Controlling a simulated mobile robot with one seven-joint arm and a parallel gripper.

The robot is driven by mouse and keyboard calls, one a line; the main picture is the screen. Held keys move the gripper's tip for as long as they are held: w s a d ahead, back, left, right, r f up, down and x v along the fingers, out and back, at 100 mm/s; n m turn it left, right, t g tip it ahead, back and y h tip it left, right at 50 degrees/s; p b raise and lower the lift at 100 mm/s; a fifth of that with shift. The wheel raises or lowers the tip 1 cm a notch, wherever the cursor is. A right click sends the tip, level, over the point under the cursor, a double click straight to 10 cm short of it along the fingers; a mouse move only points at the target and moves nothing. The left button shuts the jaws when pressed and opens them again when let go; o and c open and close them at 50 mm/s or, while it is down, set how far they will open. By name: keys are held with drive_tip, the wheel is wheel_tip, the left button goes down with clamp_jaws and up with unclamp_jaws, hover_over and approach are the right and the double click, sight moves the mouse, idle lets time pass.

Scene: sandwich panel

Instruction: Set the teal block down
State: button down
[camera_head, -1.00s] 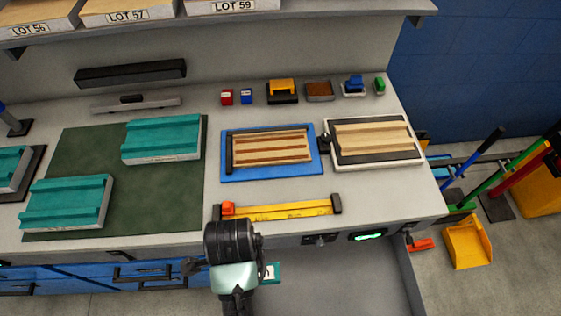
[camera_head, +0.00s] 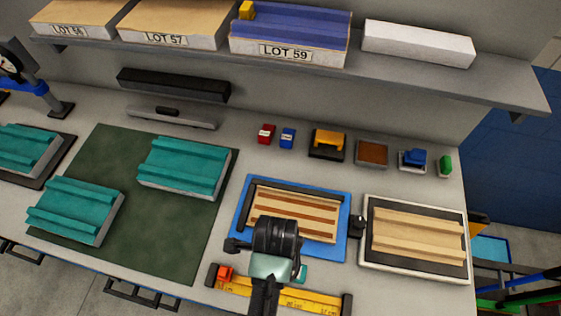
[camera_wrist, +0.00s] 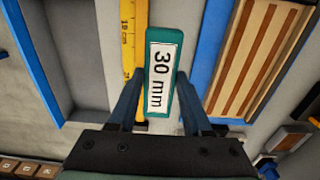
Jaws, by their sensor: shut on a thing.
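The teal block (camera_wrist: 175,60) carries a white "30 mm" label and lies between the two dark fingers of my gripper (camera_wrist: 160,84) in the wrist view. My gripper is shut on it. In the head view only a small teal edge of the block (camera_head: 302,273) shows beside my wrist; my arm hides the rest and the fingertips. The block is over the counter front, near the yellow ruler (camera_head: 322,301) and the blue-framed tray (camera_head: 243,238). I cannot tell whether it touches anything below.
A green mat (camera_head: 165,225) with teal-topped panels lies left. A white-framed tray (camera_head: 366,253) with a beige panel stands right. Small red and blue blocks (camera_head: 288,138) and tools line the back. A shelf with lot boxes (camera_head: 290,58) hangs above. Bare counter shows between mat and blue tray.

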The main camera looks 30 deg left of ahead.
drive_tip(key=shift+f, duration=3)
drive_tip(key=shift+f, duration=0.1)
drive_tip(key=shift+c, duration=1.7)
unclamp_jaws()
wheel_tip(320, 180, up, 12)
drive_tip(key=shift+r, duration=0.15)
drive_tip(key=shift+w, duration=0.1)
